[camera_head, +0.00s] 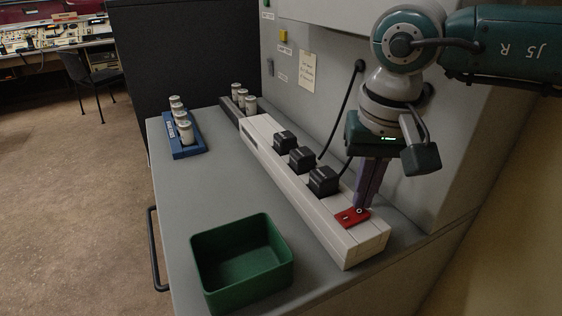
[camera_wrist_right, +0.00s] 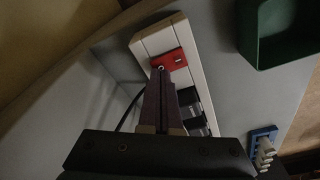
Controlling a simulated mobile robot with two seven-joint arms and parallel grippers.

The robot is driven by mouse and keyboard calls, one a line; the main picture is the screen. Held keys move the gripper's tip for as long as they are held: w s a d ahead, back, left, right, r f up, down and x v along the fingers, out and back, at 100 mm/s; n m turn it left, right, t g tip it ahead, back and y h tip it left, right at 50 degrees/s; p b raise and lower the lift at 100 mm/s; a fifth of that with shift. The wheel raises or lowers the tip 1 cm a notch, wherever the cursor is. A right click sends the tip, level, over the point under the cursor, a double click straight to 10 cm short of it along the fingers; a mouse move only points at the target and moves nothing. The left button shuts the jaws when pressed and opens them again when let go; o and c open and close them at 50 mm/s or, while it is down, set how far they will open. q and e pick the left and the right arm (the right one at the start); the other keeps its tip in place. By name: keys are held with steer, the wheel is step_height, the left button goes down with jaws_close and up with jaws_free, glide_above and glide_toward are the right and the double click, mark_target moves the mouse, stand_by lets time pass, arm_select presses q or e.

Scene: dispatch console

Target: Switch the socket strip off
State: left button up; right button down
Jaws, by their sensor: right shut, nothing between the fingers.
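The socket strip (camera_head: 290,182) is a long white bar on the grey desk, with several black plugs (camera_head: 302,159) along it. Its red switch (camera_head: 351,217) sits at the near end. My right gripper (camera_head: 361,207) is shut and empty, pointing down with its fingertips at the switch's far right edge; I cannot tell if they touch it. In the right wrist view the red switch (camera_wrist_right: 169,60) lies just beyond the tips of the closed fingers (camera_wrist_right: 159,70). The switch's tilt is hard to tell. My left gripper is not in view.
A green open bin (camera_head: 242,262) stands at the desk's front. A blue rack (camera_head: 184,150) with several pale cylinders is at the far left, and more cylinders (camera_head: 243,98) stand behind the strip's far end. The grey wall panel (camera_head: 330,95) rises close behind the strip, with black cables.

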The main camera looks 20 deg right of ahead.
mark_target(360, 212)
steer(key=shift+f+b, duration=0.45)
steer(key=shift+f, duration=0.05)
steer(key=shift+r+p, duration=0.95)
steer(key=shift+r, duration=0.3)
steer(key=shift+r+p, duration=1.55)
steer(key=shift+r, duration=0.8)
